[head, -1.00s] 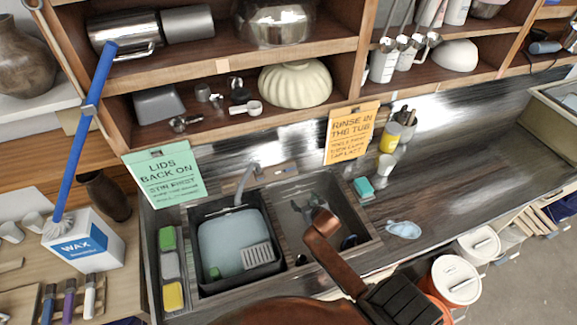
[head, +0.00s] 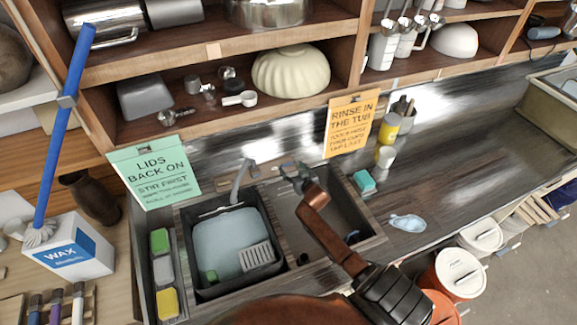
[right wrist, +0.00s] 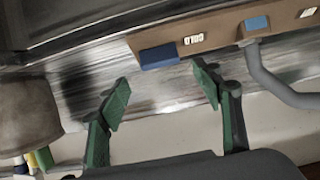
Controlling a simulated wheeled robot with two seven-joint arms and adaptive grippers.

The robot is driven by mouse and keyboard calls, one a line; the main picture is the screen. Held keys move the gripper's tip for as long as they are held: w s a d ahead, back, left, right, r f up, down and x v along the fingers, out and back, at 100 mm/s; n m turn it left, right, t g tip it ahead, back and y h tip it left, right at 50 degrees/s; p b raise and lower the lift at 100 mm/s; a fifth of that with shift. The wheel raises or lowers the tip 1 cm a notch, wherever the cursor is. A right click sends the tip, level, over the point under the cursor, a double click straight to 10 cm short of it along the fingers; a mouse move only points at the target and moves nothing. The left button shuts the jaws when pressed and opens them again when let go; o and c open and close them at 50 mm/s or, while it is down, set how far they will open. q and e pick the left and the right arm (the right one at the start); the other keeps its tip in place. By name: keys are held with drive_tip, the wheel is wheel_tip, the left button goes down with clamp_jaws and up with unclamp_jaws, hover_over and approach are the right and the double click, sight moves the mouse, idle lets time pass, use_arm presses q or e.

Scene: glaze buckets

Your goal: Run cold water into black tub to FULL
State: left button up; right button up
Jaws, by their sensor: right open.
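The black tub (head: 240,286) stands in the left sink basin with pale water (head: 222,240) in it; I cannot make out a fill mark. The grey spout (head: 238,186) arches over its back edge, and no stream can be made out. My right gripper (head: 292,172) is at the back of the sink, right of the spout. In the right wrist view my right gripper (right wrist: 163,92) is open and empty, its green fingers apart before a brown tap panel (right wrist: 222,34). The panel bears a COLD label (right wrist: 194,39), a dark blue block (right wrist: 160,55) and the spout (right wrist: 280,88). My left gripper is out of view.
A grey grate (head: 255,257) and a green piece (head: 209,277) are at the tub's front. Sponges (head: 163,270) line the left side. The right basin (head: 345,212) lies under my right arm. Shelves overhang behind; a teal sponge (head: 364,181) is to the right.

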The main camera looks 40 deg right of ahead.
sight(287, 164)
drive_tip(key=shift+x, duration=2.45)
drive_tip(key=shift+c, duration=0.2)
drive_tip(key=c, duration=1.1)
